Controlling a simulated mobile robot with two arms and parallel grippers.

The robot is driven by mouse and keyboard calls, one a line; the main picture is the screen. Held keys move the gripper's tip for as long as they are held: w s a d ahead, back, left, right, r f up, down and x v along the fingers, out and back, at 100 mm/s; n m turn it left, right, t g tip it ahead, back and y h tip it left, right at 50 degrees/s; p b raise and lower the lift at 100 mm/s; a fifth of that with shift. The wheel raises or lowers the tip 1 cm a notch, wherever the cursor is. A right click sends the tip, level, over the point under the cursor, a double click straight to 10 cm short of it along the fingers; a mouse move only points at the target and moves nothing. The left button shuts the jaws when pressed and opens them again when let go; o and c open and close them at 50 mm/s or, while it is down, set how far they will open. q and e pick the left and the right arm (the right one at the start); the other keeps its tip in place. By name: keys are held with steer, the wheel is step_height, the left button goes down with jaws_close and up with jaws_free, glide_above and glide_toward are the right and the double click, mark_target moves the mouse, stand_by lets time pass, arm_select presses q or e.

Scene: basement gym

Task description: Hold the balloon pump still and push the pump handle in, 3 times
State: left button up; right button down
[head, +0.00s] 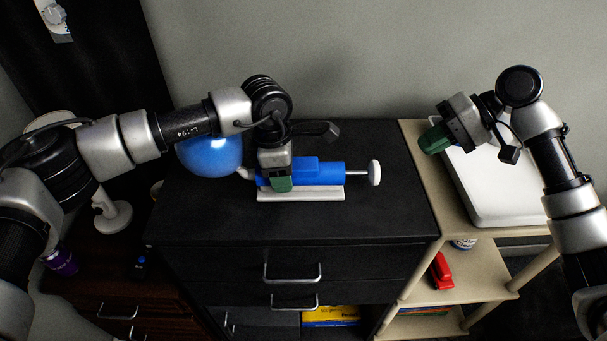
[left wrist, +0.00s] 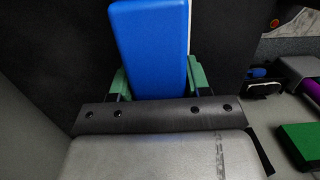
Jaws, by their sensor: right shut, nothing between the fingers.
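The balloon pump (head: 318,173) is a blue body on a white base, lying on the black cabinet top. Its white round pump handle (head: 374,172) points right, with a length of rod showing. A blue balloon (head: 210,155) sits at the pump's left end, partly behind my left arm. My left gripper (head: 281,183) is on the left part of the pump. In the left wrist view the green fingers lie along both sides of the blue body (left wrist: 153,45), closed on it. My right gripper (head: 434,140) is shut and empty, up and right of the handle, apart from it.
A beige shelf (head: 415,150) stands right of the cabinet (head: 190,215), with a white bin (head: 490,185) on top. A red object (head: 441,270) lies on its lower shelf. The cabinet top right of the handle is clear. A grey wall is behind.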

arm_select(q)
steer(key=o, duration=0.4)
steer(key=shift+o, duration=0.2)
